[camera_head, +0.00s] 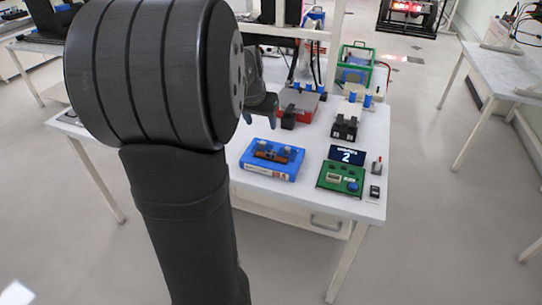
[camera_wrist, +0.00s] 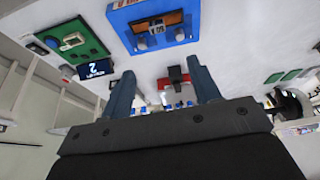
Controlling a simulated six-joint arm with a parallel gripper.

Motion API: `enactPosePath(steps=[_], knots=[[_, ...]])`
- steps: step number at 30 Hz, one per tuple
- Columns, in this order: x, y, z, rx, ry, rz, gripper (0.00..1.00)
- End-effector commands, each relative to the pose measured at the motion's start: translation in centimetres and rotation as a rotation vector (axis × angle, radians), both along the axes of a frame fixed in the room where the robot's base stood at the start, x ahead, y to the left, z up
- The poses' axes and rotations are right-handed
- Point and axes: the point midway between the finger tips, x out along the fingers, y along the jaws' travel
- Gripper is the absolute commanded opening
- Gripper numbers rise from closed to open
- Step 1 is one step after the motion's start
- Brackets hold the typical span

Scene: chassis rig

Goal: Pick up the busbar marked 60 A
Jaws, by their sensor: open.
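A blue tray (camera_head: 272,172) sits on the white table in the head view. A copper-brown busbar (camera_head: 271,155) lies across it. In the wrist view the tray (camera_wrist: 140,14) is at the top, and the busbar (camera_wrist: 173,20) carries a small upside-down label that seems to read 60 A. My gripper (camera_head: 264,108) is partly hidden behind my arm in the head view, above the table and behind the tray. In the wrist view my gripper (camera_wrist: 163,73) has its two fingers wide apart with nothing between them. It is apart from the busbar.
A green board (camera_head: 341,179) with a display (camera_head: 347,155) showing 2 stands right of the tray. A red box (camera_head: 299,104) with black and blue parts and a black-and-white unit (camera_head: 344,126) stand behind. Bare tabletop (camera_head: 318,150) lies between tray and board.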

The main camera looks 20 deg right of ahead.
Motion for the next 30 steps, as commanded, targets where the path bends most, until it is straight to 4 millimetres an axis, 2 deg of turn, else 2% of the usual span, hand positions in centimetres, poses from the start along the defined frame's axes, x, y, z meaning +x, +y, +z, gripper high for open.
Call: enactPosePath(steps=[5,18,27,30], knots=[[0.3,-0.3,-1.6,0.005,-0.007,-0.023,0.56],[2.6,-2.7,-9.7,0.005,-0.007,-0.02,0.56],[3.2,-3.4,-11.7,0.004,-0.008,-0.02,0.56],[3.3,-3.9,-13.0,0.005,-0.007,-0.02,0.56]])
